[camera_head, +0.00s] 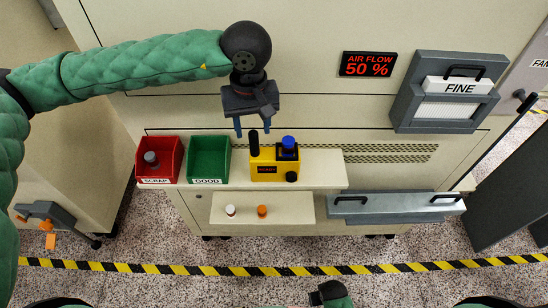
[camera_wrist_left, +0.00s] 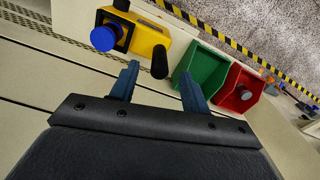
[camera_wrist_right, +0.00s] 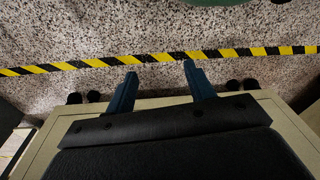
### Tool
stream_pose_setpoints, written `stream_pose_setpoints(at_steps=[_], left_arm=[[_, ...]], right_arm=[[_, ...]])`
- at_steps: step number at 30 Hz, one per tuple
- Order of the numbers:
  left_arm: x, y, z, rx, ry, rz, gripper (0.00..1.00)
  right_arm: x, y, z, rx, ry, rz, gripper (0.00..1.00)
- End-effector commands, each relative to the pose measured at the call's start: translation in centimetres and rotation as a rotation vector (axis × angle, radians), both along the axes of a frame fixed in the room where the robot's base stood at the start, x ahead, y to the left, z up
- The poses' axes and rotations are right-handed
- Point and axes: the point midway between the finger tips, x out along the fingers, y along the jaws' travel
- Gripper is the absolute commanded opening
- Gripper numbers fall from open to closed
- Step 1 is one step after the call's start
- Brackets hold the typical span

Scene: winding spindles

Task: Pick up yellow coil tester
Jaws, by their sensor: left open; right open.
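The yellow coil tester (camera_head: 262,174) stands on the upper shelf, right of the green bin. It has a black upright handle (camera_head: 254,143), a blue part (camera_head: 288,143) on top and a black knob at its lower right. It also shows at the upper left of the left wrist view (camera_wrist_left: 148,38). My left gripper (camera_head: 253,132) is open and empty, above and just behind the tester, with its fingers pointing down. In the left wrist view the black handle's end lies just ahead of the fingertips. My right gripper (camera_wrist_right: 158,72) is open and empty over the floor, away from the tester.
A red SCRAP bin (camera_head: 170,146) holding a grey piece and an empty green GOOD bin (camera_head: 209,182) stand left of the tester. The shelf (camera_head: 325,170) is clear to its right. A white and an orange spool (camera_head: 262,211) sit on the lower shelf. The machine wall rises behind.

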Motion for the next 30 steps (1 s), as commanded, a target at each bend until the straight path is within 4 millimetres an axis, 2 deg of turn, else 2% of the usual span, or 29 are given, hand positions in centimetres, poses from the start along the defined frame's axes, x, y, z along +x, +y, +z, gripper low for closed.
stream_pose_setpoints(at_steps=[9, 21, 30], left_arm=[[0.0, 0.0, -1.2, -0.001, 0.001, 0.001, 0.47], [-0.2, 0.1, -3.9, -0.001, 0.004, 0.001, 0.47], [-0.1, 0.1, -6.1, -0.001, 0.002, 0.001, 0.47]], right_arm=[[0.3, -0.3, -1.4, -0.003, -0.015, 0.0, 0.54], [-0.5, -1.7, -6.7, -0.02, -0.045, 0.008, 0.54], [-1.2, -2.4, -9.0, -0.025, -0.061, 0.013, 0.54]])
